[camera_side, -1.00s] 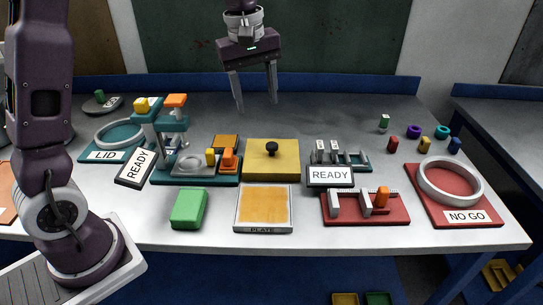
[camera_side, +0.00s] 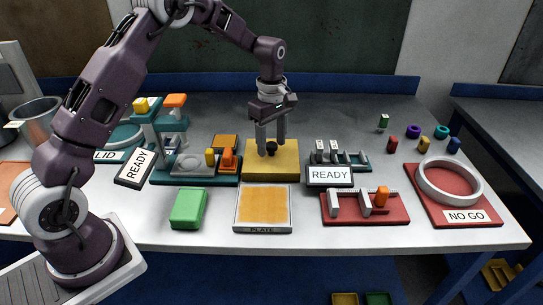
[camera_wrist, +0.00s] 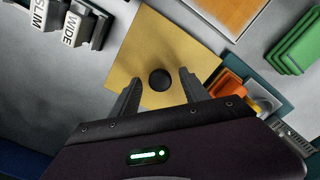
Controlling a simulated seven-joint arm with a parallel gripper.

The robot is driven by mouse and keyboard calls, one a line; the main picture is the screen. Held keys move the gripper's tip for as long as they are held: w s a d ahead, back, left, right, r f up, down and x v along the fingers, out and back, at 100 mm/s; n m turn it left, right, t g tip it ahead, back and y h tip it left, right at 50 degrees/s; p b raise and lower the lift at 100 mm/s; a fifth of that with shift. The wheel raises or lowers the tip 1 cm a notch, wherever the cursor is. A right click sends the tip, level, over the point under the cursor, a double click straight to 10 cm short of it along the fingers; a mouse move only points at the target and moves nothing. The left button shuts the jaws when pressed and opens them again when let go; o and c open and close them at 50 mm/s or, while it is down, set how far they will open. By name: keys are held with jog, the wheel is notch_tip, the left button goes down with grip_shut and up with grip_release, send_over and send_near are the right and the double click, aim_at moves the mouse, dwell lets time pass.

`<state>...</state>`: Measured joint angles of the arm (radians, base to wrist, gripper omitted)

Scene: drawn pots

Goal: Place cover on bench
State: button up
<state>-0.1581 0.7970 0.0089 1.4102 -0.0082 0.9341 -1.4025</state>
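The cover is a yellow square slab (camera_side: 272,170) with a round black knob (camera_side: 271,148) on top, lying flat in the middle of the bench (camera_side: 222,219). My gripper (camera_side: 270,150) is over the cover with its two fingers pointing down, one on each side of the knob. In the wrist view the open fingers (camera_wrist: 158,92) stand apart, and the knob (camera_wrist: 160,79) shows between and just beyond their tips with space on both sides. Whether a finger touches the cover, I cannot tell.
An orange-topped plate (camera_side: 263,207) lies just in front of the cover. A teal press fixture (camera_side: 196,180) stands close on its left, and a READY sign (camera_side: 330,176) close on its right. A green block (camera_side: 188,208) lies front left. Bare bench shows around the green block.

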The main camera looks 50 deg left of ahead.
grip_shut()
dwell(1.2)
